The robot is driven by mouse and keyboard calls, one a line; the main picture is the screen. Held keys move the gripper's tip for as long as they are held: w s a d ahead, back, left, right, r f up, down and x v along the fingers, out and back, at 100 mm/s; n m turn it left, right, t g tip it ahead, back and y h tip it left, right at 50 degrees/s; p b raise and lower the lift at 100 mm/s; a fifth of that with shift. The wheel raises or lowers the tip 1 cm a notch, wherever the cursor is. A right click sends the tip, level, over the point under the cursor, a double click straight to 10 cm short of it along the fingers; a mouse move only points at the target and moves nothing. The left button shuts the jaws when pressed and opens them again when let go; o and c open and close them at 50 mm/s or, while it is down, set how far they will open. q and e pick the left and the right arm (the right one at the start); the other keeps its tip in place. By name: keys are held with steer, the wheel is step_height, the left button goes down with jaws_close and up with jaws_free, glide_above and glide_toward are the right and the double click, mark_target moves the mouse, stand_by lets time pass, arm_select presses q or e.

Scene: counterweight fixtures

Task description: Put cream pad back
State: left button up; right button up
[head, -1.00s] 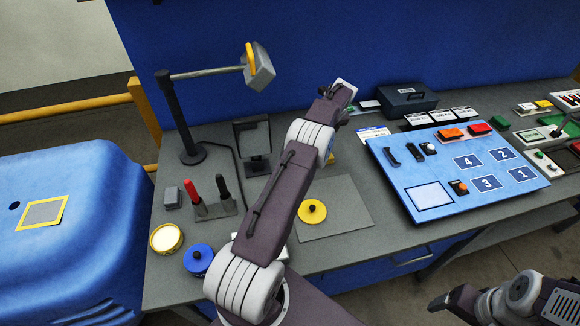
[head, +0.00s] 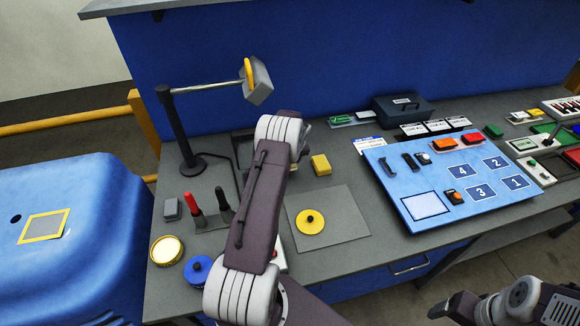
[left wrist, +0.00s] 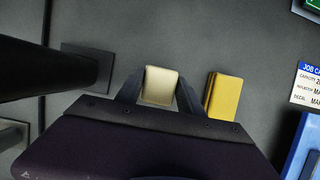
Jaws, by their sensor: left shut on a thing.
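The cream pad (left wrist: 160,86) is between the two dark fingers of my left gripper (left wrist: 160,92) in the left wrist view, and the gripper is shut on it. The pad is above the grey counter, with a yellow block (left wrist: 223,96) just to its right. The block also shows in the head view (head: 321,165). In the head view my left arm hides the left gripper's fingers and the pad. My right gripper (head: 452,305) is low at the right in the head view, away from the counter items; its finger gap is unclear.
A dark post with a square base (left wrist: 85,70) stands left of the pad. A lamp-like stand (head: 180,130) rises at the back left. A grey mat (head: 345,215) holds a yellow disc (head: 310,221). A blue numbered board (head: 455,180) lies to the right.

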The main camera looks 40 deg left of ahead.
arm_select(q)
steer(key=shift+f, duration=2.15)
steer(key=o, duration=1.3)
steer(key=shift+p, duration=0.3)
steer(key=shift+r, duration=0.15)
steer(key=shift+r, duration=0.25)
steer(key=v, duration=1.1)
steer(key=shift+d+r+b, duration=0.25)
steer(key=shift+r+b, duration=0.1)
steer(key=s+d+r+n+h, duration=0.1)
steer(key=s+d+r+n, duration=0.1)
steer(key=s+d+n, duration=0.45)
steer(key=s+d+r+n+h, duration=0.15)
steer(key=s+d+n, duration=0.25)
steer(key=d+n, duration=0.55)
steer(key=s+d+n, duration=0.4)
steer(key=s+n, duration=0.1)
steer(key=s, duration=0.1)
steer(key=s+d+n+g+h, duration=0.1)
steer(key=s+d+n, duration=0.3)
steer(key=s, duration=0.3)
steer(key=shift+d+r+n+g, duration=0.3)
steer(key=shift+d+r+n, duration=0.1)
steer(key=shift+r+n, duration=0.15)
